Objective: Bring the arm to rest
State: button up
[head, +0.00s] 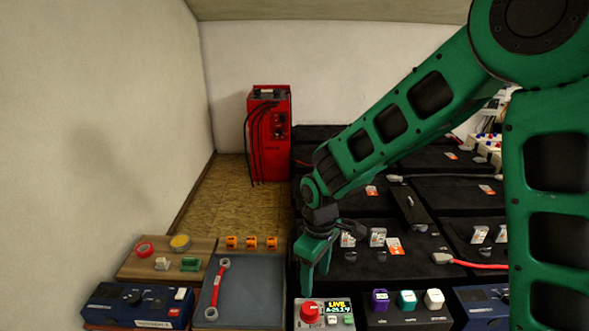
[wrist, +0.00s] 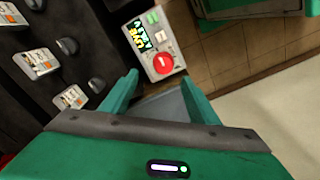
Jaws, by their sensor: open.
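My gripper (head: 315,264) is green and points down at the end of my green arm, in the lower middle of the head view. It hangs above the area between the grey tray and the dark battery blocks. In the wrist view my gripper (wrist: 168,92) shows two green fingers standing apart with nothing between them. A control box (head: 325,313) with a red knob and a lit display reading LIVE is just below and right of the fingers. The same control box (wrist: 153,42) lies beyond the fingertips in the wrist view.
Dark battery blocks (head: 440,195) with tags fill the right. A grey tray (head: 243,291) holds a red wrench (head: 218,290). A wooden board (head: 205,255) carries tape rolls and small parts. A red cabinet (head: 270,135) stands at the back. Bare floor (head: 225,200) lies left of the blocks.

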jog(key=s+d+r+m, duration=0.3)
jog(key=d+r+m, duration=0.15)
jog(key=d, duration=0.75)
jog(key=s+d+r+m, duration=0.2)
jog(key=d+r+m, duration=0.3)
jog(key=d, duration=0.6)
jog(key=s+d+r+m, duration=0.2)
jog(key=s+d+m, duration=0.2)
jog(key=s, duration=0.4)
jog(key=s+d+r+m, duration=0.3)
jog(key=s+d, duration=0.4)
jog(key=s, duration=0.1)
jog(key=shift+s+m, duration=0.35)
jog(key=shift+w+f, duration=0.25)
jog(key=shift+w, duration=0.45)
